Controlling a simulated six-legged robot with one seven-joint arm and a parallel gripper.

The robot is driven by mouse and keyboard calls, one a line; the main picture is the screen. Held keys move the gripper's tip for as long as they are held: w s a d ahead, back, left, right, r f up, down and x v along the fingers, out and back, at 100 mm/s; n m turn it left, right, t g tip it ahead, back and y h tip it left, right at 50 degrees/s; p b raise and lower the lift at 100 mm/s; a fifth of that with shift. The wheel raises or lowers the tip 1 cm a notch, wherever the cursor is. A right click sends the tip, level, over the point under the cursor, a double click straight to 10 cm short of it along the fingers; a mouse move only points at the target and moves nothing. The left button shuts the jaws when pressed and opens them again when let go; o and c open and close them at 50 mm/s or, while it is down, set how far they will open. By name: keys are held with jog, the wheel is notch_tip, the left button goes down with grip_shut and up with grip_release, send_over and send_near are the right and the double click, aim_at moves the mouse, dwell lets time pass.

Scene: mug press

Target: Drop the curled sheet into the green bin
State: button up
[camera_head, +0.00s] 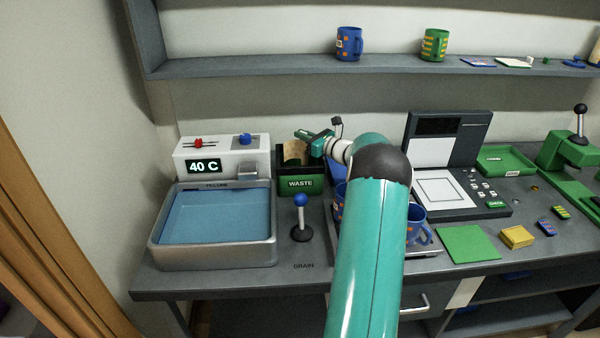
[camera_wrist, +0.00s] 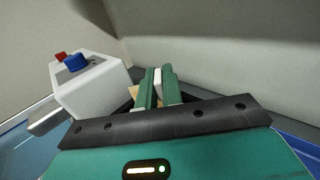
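The green waste bin (camera_head: 300,184), labelled WASTE, stands at the back of the counter with a dark inside. The tan curled sheet (camera_head: 295,152) shows inside its mouth, its lower part hidden by the front wall. In the wrist view a small piece of the tan sheet (camera_wrist: 133,91) shows beside the left finger. My gripper (camera_head: 302,134) is over the bin, just above the sheet. In the wrist view its two green fingers (camera_wrist: 159,82) stand a little apart, with no tan sheet visible between them.
A water basin (camera_head: 270,225) and white heater unit (camera_head: 222,158) stand left of the bin. A blue-knobbed lever (camera_head: 301,218) is in front of it. Mugs (camera_head: 416,224) stand right, partly behind my arm. A shelf (camera_head: 400,64) runs above.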

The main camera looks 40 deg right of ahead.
jog(key=o, duration=0.4)
jog(key=shift+o, duration=0.2)
jog(key=s+d, duration=0.1)
jog(key=s, duration=1.2)
jog(key=shift+s, duration=0.4)
